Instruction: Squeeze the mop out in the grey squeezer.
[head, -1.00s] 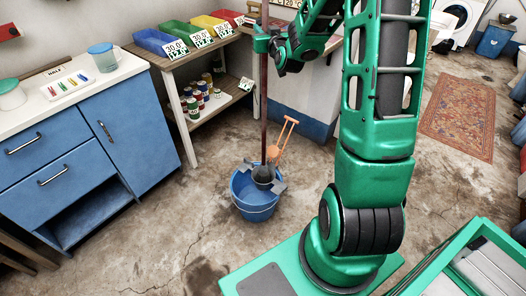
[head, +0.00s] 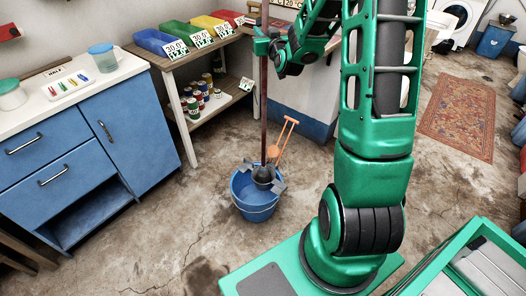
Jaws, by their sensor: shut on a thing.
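The mop's dark red-brown handle (head: 263,105) stands nearly upright. My gripper (head: 262,42) is shut on the handle near its top. The handle's lower end goes down into the grey squeezer (head: 264,174), a dark cup with grey side pieces set on the blue bucket (head: 254,204). The mop head is hidden in or behind the squeezer; how deep it sits cannot be told. The bucket stands on the floor. An orange lever with a grip (head: 285,138) rises from behind the bucket, leaning to the right.
A wooden shelf table (head: 200,58) with coloured bins stands behind, with cans below. A blue cabinet (head: 130,120) is at the left. A green-framed cart (head: 475,262) is at the lower right. The stained floor around the bucket is clear.

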